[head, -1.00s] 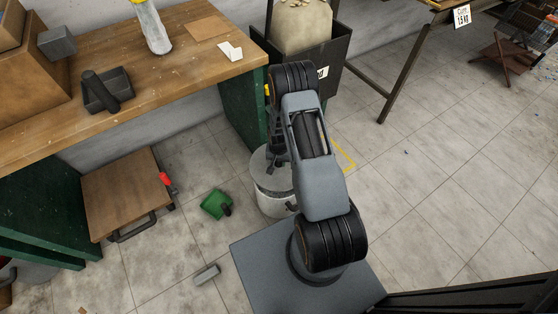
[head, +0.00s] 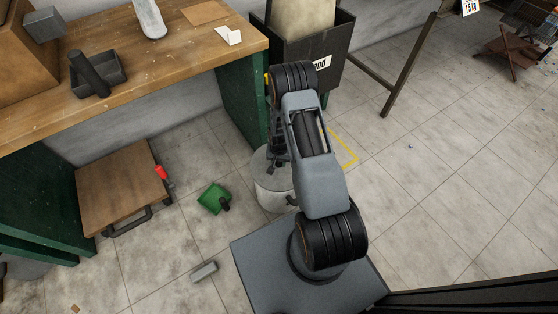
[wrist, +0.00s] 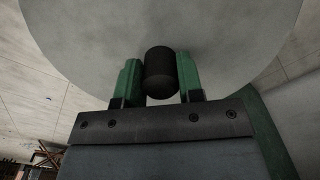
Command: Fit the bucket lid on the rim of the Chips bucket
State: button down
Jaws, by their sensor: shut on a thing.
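In the wrist view my gripper (wrist: 159,80) has its green fingers on both sides of a black knob at the middle of a wide, pale grey round lid (wrist: 235,45). The gripper is shut on that knob. The lid fills the upper part of the wrist view and hides what lies behind it. In the head view the pale grey Chips bucket (head: 272,194) stands on the floor just left of my arm, partly covered by it. My arm hides most of the gripper there. I cannot tell whether the lid touches the bucket's rim.
A wooden bench (head: 180,75) with green supports stands at left, a dark bin (head: 335,60) behind my arm.

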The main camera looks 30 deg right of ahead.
dwell(0.4)
jog(key=shift+f+b, duration=1.3)
jog(key=shift+f, duration=0.1)
jog(key=c, duration=0.7)
grip_release()
notch_tip(320, 180, up, 14)
jog(key=p, duration=0.5)
notch_tip(320, 180, up, 18)
jog(key=a+r+n+t+p, duration=0.1)
jog(key=a+n+p, duration=0.1)
jog(key=p, duration=0.6)
jog(key=s+a+r+n+t+p, duration=0.1)
jog(key=s+r+p, duration=0.4)
jog(key=r, duration=0.8)
jog(key=s+a+r+n+p, duration=0.2)
jog(key=s+a+r+p, duration=0.2)
jog(key=r, duration=0.9)
jog(key=s+a+r+n+t+p, duration=0.1)
jog(key=s+a+r+p, duration=0.1)
jog(key=s+r+p, duration=0.4)
jog(key=shift+s+a+r+n+t+p, duration=0.1)
jog(key=shift+s+r+n+t+p, duration=0.1)
jog(key=shift+r+p, duration=1.25)
jog(key=shift+s+a+r+n+t+p, duration=0.15)
jog(key=shift+r+p, duration=0.5)
jog(key=shift+r, duration=1.6)
